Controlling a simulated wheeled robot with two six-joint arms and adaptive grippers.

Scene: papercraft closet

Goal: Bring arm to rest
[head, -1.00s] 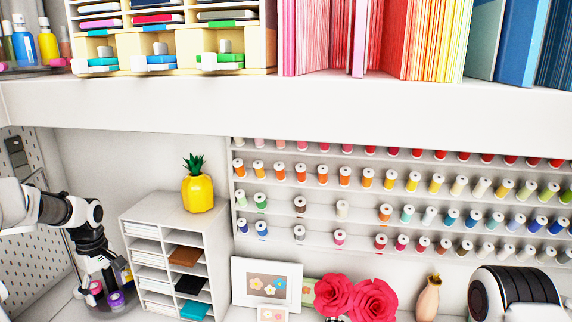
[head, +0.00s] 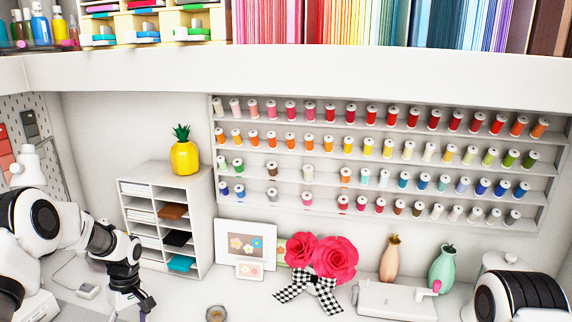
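My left arm comes in from the left edge in the head view. Its black gripper (head: 137,302) points down near the bottom edge, in front of the white shelf unit. The fingertips are small and partly cut off, with a bit of purple below them, so I cannot tell whether they are open or shut on something. My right arm (head: 520,302) shows only as a white and black link at the bottom right corner. Its gripper is out of view.
A white shelf unit (head: 208,225) with a yellow pineapple (head: 185,157) on top stands behind my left gripper. Red paper flowers (head: 330,258), vases (head: 442,268) and a white sewing machine (head: 395,299) are to the right. Thread racks (head: 380,152) line the wall.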

